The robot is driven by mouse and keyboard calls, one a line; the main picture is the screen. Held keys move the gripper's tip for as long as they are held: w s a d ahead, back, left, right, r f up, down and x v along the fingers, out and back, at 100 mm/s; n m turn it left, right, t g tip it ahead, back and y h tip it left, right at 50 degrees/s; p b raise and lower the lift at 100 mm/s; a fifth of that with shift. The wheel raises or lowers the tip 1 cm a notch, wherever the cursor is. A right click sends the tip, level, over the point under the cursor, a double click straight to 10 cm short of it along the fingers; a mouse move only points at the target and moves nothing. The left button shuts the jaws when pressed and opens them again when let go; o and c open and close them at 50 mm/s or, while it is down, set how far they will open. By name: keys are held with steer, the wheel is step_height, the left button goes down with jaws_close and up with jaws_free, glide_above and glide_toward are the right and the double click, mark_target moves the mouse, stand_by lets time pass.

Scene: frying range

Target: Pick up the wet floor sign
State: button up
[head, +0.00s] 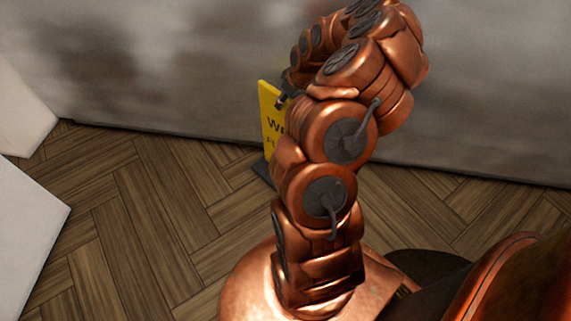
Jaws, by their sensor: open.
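The yellow wet floor sign (271,119) stands upright on the floor near the back wall. Its left part shows, with black lettering, and a dark base (262,169) shows at its foot. My copper arm hides the rest of it. My gripper (282,101) is at the sign's upper edge, mostly hidden behind my arm. The small part of it that shows is dark grey, and the jaws are open. I cannot tell whether the fingers touch the sign or stand around its edge.
A grey, stained wall (160,65) runs along the back, close behind the sign. White box-like surfaces (25,235) stand at the left edge. The herringbone wood floor (150,220) is clear between them and my arm, and also to the right.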

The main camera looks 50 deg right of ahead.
steer(key=shift+x, duration=1.2)
steer(key=shift+w+d+f, duration=0.1)
steer(key=shift+f, duration=0.1)
jaws_close()
stand_by(0.5)
